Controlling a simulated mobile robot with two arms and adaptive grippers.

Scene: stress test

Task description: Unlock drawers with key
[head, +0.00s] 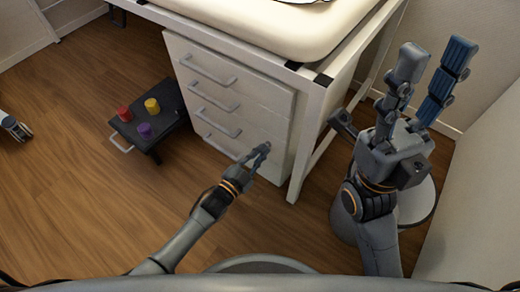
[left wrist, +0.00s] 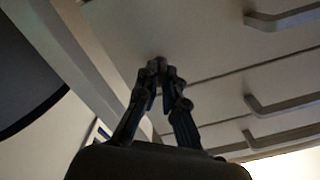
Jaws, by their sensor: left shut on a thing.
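A white drawer cabinet (head: 215,60) stands under a white-framed table, with several drawers and grey bar handles on its front. In the left wrist view its pale front (left wrist: 215,35) fills much of the picture, handles at the right. My left gripper (head: 265,149) is at the right part of the cabinet front. Its fingers come together at the tips in the left wrist view (left wrist: 159,66), shut on a small dark thing, apparently the key, mostly hidden by the fingertips. I cannot tell whether it sits in a lock. My right gripper (head: 432,55) is raised at the right, fingers apart and empty.
A low dark stand (head: 165,97) left of the cabinet holds a red piece (head: 124,114), a yellow piece (head: 152,105) and a purple piece (head: 144,130). A white table leg (head: 304,150) stands right of the cabinet. The wooden floor at left is mostly clear.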

